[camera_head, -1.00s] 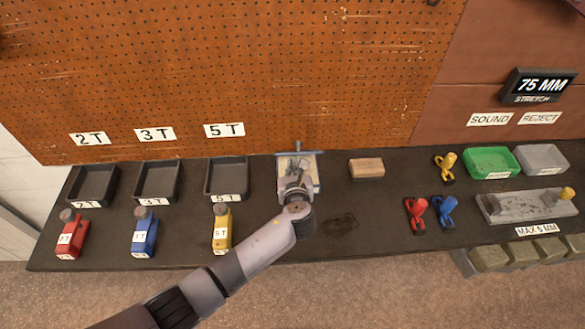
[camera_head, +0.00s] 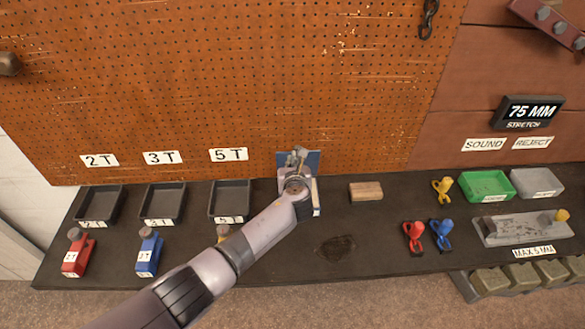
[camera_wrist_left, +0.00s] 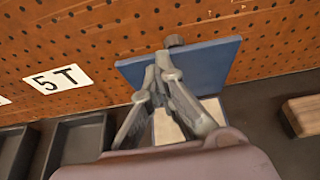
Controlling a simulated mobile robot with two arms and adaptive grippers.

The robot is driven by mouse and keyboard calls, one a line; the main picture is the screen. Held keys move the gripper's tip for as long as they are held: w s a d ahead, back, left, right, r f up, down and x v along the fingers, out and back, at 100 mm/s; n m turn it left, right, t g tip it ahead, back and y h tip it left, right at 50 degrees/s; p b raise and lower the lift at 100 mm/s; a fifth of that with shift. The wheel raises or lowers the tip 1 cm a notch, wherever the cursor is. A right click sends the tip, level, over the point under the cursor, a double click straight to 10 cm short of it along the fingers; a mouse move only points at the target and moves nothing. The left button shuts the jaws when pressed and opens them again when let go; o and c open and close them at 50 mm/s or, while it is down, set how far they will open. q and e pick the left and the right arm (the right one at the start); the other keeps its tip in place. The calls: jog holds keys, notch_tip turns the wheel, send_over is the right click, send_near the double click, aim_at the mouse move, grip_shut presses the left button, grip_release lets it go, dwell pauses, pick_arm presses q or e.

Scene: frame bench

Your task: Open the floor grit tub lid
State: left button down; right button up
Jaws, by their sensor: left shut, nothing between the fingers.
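A blue lid panel (camera_head: 313,162) stands raised at the back of the bench, against the foot of the pegboard. In the left wrist view the blue lid (camera_wrist_left: 212,66) is tilted up, with a dark knob (camera_wrist_left: 174,41) at its top edge. My left gripper (camera_head: 298,156) is in front of the lid; its fingers (camera_wrist_left: 163,66) are shut with nothing between them. I cannot tell whether they touch the lid. A pale part of the tub (camera_head: 315,195) shows beside the gripper; the arm hides most of the tub. My right gripper is out of view.
A wooden block (camera_head: 366,191), clamp-like pieces (camera_head: 413,235) and a green tray (camera_head: 466,188) are right. The bench by the dark stain (camera_head: 338,246) is clear.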

pick_arm(q)
jog(key=shift+w+r, duration=0.15)
jog(key=shift+w, duration=0.15)
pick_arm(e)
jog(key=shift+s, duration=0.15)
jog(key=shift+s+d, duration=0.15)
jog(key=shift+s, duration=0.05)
